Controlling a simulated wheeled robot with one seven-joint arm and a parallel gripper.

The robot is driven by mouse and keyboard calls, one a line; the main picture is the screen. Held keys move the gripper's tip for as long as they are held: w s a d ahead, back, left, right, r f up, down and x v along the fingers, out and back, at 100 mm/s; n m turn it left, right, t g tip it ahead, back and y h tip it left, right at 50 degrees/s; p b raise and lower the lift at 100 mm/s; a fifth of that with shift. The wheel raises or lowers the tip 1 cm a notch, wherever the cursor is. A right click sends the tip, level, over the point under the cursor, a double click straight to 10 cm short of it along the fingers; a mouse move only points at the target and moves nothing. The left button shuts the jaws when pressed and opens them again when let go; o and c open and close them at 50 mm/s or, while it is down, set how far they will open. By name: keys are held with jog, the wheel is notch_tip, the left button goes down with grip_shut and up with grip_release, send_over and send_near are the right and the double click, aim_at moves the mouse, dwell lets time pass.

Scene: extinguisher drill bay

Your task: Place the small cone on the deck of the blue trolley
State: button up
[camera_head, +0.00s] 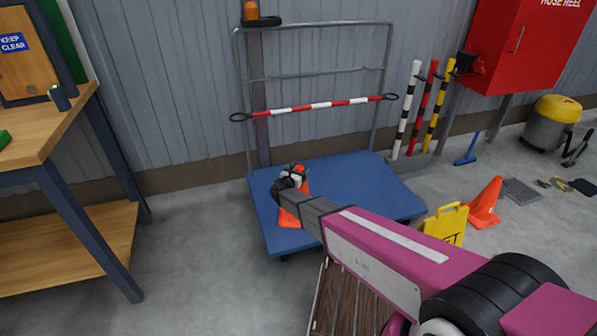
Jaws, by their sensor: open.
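The small orange cone (289,218) is at the left part of the blue trolley's deck (345,180). It looks upright with its base on the deck, though part of it is hidden behind my arm and gripper. My gripper (293,174) is open at the cone's upper part. I cannot tell whether a finger touches the cone. The trolley has a grey tube handle frame at the back, against the wall.
A larger orange cone (486,204) and a yellow floor sign (446,223) stand on the floor right of the trolley. A striped red-and-white bar (318,106) crosses the trolley's handle frame. A wooden workbench (52,112) is at left. Striped posts (431,100) stand behind right.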

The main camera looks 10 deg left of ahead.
jog(key=v, duration=1.2)
jog(key=d+r+m+g+h, duration=0.2)
jog(key=d+m+g, duration=0.5)
jog(key=d, duration=0.9)
jog(key=d+r+m+g+h, duration=0.2)
jog(key=d+m+g, duration=0.2)
jog(key=d+m, duration=0.9)
jog(key=s+d+r+m+g+y, duration=0.3)
jog(key=s+d+m, duration=0.3)
jog(key=d, duration=0.3)
jog(key=s+d+r+m+g+y, duration=0.3)
jog(key=s+d+m+y, duration=0.2)
jog(key=s+d+m, duration=0.2)
jog(key=shift+d, duration=1.2)
